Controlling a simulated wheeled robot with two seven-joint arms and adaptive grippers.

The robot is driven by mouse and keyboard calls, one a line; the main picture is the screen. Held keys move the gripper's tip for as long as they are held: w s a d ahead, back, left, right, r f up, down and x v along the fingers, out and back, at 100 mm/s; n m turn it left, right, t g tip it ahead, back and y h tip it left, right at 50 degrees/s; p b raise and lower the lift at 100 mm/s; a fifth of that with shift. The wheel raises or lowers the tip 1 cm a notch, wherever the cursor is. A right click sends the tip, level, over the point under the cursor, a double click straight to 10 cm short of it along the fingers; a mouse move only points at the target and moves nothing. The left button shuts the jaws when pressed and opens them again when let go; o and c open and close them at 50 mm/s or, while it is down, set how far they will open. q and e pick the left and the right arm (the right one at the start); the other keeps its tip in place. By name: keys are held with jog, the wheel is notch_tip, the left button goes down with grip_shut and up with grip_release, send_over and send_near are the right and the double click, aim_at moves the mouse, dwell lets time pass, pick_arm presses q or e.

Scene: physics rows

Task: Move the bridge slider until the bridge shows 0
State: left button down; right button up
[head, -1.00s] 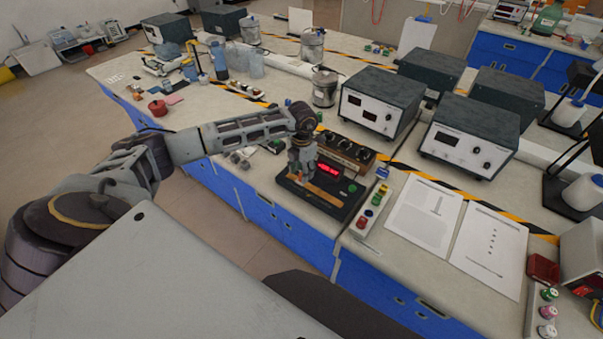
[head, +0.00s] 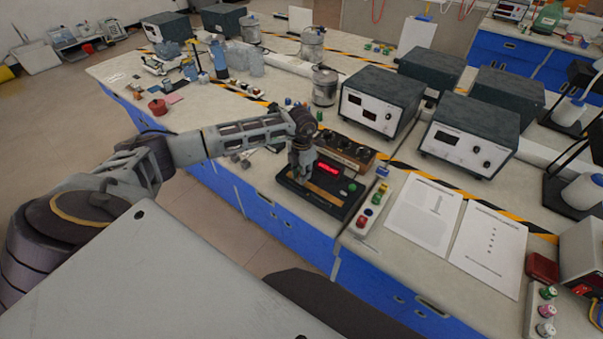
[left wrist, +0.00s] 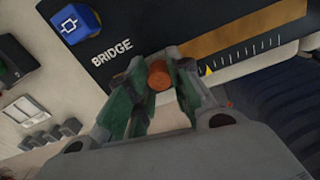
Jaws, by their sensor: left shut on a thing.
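The bridge (head: 335,204) is a flat black box near the bench's front edge. It also shows in the left wrist view with the word BRIDGE (left wrist: 108,85). Its red lit display (head: 328,169) is too small to read. A tan strip (head: 324,193) runs along it, and the left wrist view shows a scale of white marks with a yellow pointer. My left gripper (head: 301,168) points down over the box's left end. In the left wrist view its fingers (left wrist: 158,85) are shut on the orange-brown round slider knob (left wrist: 158,73). My right gripper is not in view.
A brown box with dark knobs (head: 345,152) stands right behind the bridge. Colored terminals (head: 370,205) stand on a strip to its right. Paper sheets (head: 424,216) and grey instruments (head: 379,100) lie beyond. A blue block (left wrist: 77,24) sits on the bridge's corner.

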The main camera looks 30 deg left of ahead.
pick_arm(q)
jog(key=shift+s+d, duration=0.1)
jog(key=shift+d, duration=1.75)
jog(key=c, duration=1.3)
grip_release()
jog(key=shift+o, duration=0.2)
jog(key=shift+r, duration=0.1)
notch_tip(320, 180, up, 12)
